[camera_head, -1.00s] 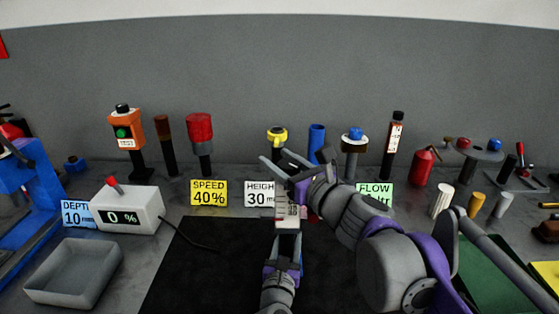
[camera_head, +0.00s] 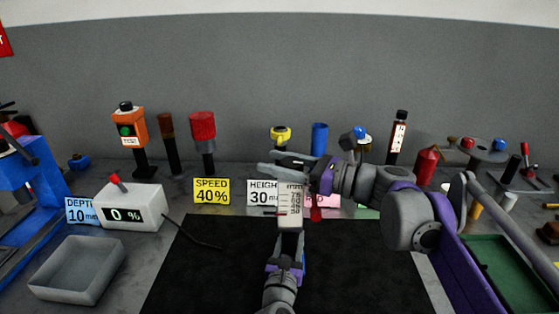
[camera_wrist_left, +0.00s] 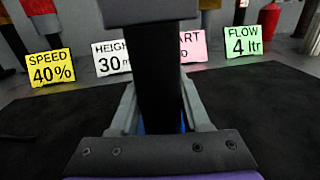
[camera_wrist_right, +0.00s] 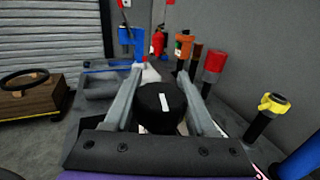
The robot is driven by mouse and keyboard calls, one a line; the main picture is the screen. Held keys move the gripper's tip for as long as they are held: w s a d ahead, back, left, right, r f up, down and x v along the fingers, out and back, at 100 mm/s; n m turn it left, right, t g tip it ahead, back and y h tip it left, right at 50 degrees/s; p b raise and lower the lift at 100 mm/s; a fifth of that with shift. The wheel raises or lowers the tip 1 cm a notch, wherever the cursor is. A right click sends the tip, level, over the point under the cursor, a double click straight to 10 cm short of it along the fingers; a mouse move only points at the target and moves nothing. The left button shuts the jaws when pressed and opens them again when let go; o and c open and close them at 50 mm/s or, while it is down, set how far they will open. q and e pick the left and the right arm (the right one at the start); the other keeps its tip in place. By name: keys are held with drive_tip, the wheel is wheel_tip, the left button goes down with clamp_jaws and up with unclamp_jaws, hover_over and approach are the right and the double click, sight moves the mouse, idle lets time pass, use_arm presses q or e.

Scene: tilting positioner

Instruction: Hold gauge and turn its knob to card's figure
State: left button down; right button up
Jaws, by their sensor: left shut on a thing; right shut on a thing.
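The gauge (camera_head: 290,200) is upright, a pale body with a printed scale and a thin red pointer near its left edge. Its figures are too small to read. My left gripper (camera_head: 286,248) is shut on its dark stem (camera_wrist_left: 160,75) from below. My right gripper (camera_head: 285,168) is at the gauge's top, shut on the black round knob (camera_wrist_right: 160,102), which bears a white mark. The height card (camera_head: 261,193) reads 30, its unit partly hidden behind the gauge. The speed card (camera_head: 211,191) reads 40%, the depth card (camera_head: 81,210) 10 mm, the flow card (camera_wrist_left: 243,42) 4 ltr.
A black mat (camera_head: 200,275) lies below my grippers. A grey tray (camera_head: 40,270) and a white display box (camera_head: 150,209) reading 0 % stand left. A pink card (camera_wrist_left: 193,47) is partly hidden. Several posts with coloured tops line the back; a green tray (camera_head: 500,265) lies right.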

drive_tip(key=shift+s+a+n+g+y, duration=0.1)
drive_tip(key=shift+s+n+g+y, duration=0.15)
drive_tip(key=shift+n+g, duration=0.7)
drive_tip(key=shift+s+d+n+g+y, duration=0.15)
drive_tip(key=shift+n+g, duration=0.45)
drive_tip(key=shift+g, duration=0.7)
drive_tip(key=shift+s+a+n+g+y, duration=0.25)
drive_tip(key=shift+n+g, duration=0.5)
drive_tip(key=shift+g, duration=0.4)
drive_tip(key=shift+d+g, duration=0.1)
drive_tip(key=shift+g, duration=0.2)
drive_tip(key=o, duration=1.4)
drive_tip(key=d, duration=1.2)
drive_tip(key=shift+w, duration=0.15)
